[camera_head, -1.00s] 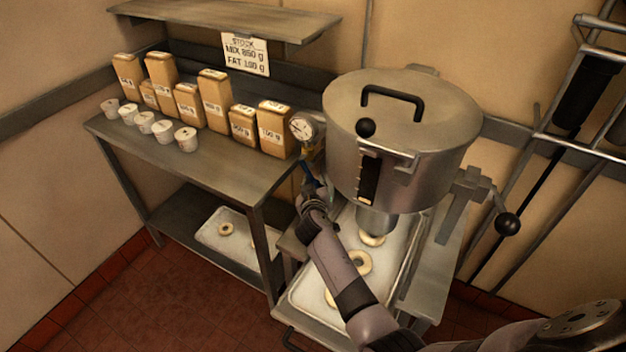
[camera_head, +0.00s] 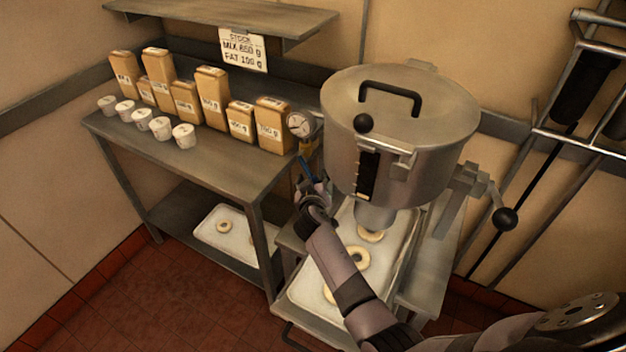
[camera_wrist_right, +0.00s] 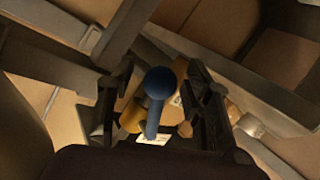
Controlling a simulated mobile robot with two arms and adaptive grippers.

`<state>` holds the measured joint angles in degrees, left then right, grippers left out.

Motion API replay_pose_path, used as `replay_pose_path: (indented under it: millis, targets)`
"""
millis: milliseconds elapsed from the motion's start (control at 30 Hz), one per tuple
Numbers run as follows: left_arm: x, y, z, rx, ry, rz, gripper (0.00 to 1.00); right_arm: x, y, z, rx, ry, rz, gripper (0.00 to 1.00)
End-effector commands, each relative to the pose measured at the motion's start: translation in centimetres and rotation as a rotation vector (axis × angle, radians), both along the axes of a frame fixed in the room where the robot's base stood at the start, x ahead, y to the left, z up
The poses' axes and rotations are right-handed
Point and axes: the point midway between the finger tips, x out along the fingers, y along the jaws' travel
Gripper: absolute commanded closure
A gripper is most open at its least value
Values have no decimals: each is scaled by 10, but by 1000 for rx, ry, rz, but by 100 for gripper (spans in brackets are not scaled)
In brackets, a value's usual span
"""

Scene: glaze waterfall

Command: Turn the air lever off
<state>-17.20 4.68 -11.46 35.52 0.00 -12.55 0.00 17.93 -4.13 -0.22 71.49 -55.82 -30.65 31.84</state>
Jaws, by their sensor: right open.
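The air lever (camera_head: 304,166) has a blue handle and sits below the round pressure gauge (camera_head: 300,124), left of the large steel pot (camera_head: 400,150). In the right wrist view the lever's blue rounded end (camera_wrist_right: 160,84) lies between the two dark fingers of my right gripper (camera_wrist_right: 162,110). The fingers stand apart, with a gap on each side of the lever. In the head view my right gripper (camera_head: 314,188) is at the lever, and its fingers partly hide the lever's lower part. My left gripper is not in view.
A steel table (camera_head: 215,172) with several tan packages and white cups stands at the left. Below the pot, a tray (camera_head: 305,290) holds dough rings. A black ball-ended crank (camera_head: 505,219) is at the right. A shelf (camera_head: 225,18) hangs above the table.

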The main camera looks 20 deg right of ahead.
Motion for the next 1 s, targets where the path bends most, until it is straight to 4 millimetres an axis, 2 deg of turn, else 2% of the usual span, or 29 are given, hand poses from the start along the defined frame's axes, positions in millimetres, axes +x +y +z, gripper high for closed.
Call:
replay_pose_path:
  millis: [167, 600, 1000]
  targets:
    - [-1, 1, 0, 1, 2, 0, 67, -9, 5, 2, 3, -1, 0, 54]
    - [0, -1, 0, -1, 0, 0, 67, -59, 26, 22, 1, 0, 1, 54]
    - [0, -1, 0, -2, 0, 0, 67, -65, 29, 24, -1, 0, 0, 56]
